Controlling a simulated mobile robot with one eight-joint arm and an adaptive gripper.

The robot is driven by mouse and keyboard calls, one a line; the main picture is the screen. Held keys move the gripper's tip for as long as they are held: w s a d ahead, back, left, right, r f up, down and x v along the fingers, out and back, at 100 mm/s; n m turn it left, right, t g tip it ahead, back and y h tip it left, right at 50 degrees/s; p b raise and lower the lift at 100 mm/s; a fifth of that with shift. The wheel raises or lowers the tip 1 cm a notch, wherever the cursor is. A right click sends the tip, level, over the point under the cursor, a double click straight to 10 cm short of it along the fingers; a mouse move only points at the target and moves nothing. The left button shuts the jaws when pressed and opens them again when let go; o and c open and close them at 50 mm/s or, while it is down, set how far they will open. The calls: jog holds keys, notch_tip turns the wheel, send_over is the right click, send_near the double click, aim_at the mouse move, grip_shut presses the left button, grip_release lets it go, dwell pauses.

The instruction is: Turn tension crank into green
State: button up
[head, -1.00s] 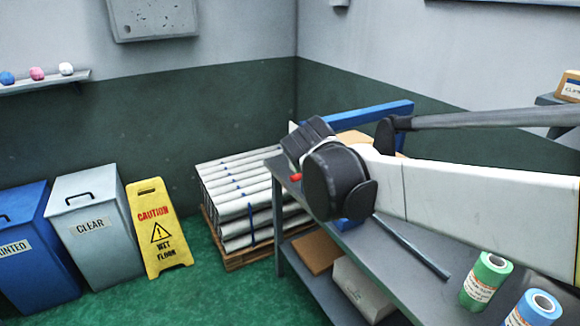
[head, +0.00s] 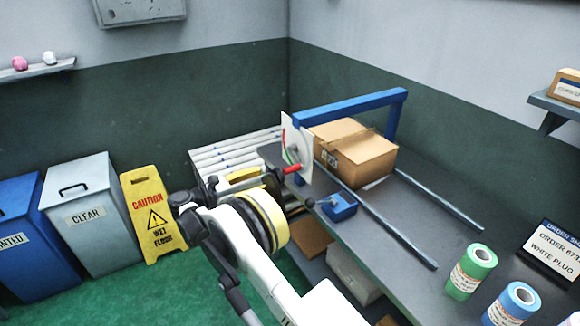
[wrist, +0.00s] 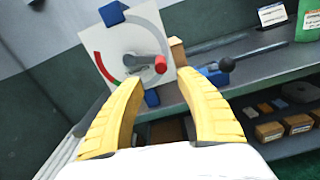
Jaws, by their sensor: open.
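In the wrist view the red handle (wrist: 160,65) points right of the hub, just beyond my fingertips. My gripper (wrist: 160,82) has two yellow fingers, spread and empty, with the handle ahead of the gap, apart from both.
A blue frame (head: 350,105) stands over a cardboard box (head: 355,150) on the bench. A blue block with a black-knobbed lever (head: 340,206) sits right of the crank. Bins and a yellow sign (head: 153,215) stand left.

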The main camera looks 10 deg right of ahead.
aim_at(284, 172)
jog(key=b+x, duration=0.2)
jog(key=x, duration=0.8)
jog(key=shift+d+f, duration=0.15)
jog(key=shift+d, duration=0.1)
grip_shut()
